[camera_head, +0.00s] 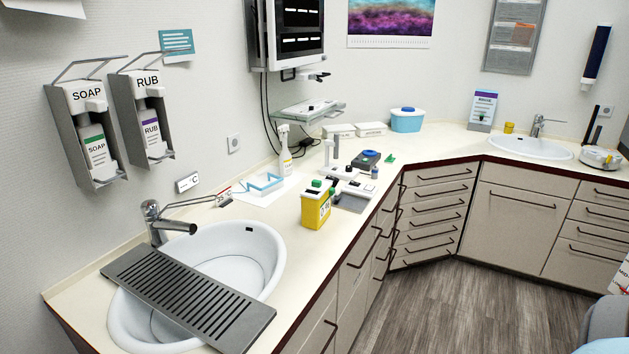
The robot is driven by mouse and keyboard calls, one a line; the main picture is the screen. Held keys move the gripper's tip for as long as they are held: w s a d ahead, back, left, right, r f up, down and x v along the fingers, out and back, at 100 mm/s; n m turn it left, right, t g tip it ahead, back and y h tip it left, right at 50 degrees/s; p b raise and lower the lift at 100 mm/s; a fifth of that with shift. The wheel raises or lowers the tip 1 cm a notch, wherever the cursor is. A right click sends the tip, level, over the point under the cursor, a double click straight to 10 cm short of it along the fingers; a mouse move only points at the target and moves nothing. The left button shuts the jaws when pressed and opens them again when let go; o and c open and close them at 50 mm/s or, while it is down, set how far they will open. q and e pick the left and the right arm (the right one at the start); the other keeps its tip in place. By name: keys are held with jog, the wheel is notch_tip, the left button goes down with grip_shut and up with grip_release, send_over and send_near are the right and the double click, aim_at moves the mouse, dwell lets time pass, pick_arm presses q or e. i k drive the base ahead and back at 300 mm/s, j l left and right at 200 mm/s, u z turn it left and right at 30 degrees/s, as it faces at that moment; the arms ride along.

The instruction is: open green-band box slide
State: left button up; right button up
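I cannot make out a box with a clear green band. Two small white boxes stand side by side at the back wall, the left white box (338,131) and the right white box (370,129); any band on them is too small to tell. A yellow container (315,210) with green and dark parts on top stands near the counter's front edge. A small green item (391,158) lies farther back, beside a dark box with a blue top (366,159). Neither of my grippers is in view.
A sink (240,262) with a slatted grey rack (190,303) across it fills the near counter. A spray bottle (285,160), a blue frame (262,184) and a microscope-like device (330,155) stand mid-counter. A blue tub (407,122) stands behind. The counter's right stretch is mostly clear before the second sink (530,147).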

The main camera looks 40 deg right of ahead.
aim_at(316, 185)
jog(key=l+u, duration=0.15)
jog(key=l, duration=0.8)
jog(key=l+u, duration=0.15)
jog(key=l, duration=0.8)
jog(key=k+l+u, duration=0.2)
jog(key=l, duration=0.75)
jog(key=i+l, duration=0.05)
jog(key=i, duration=0.05)
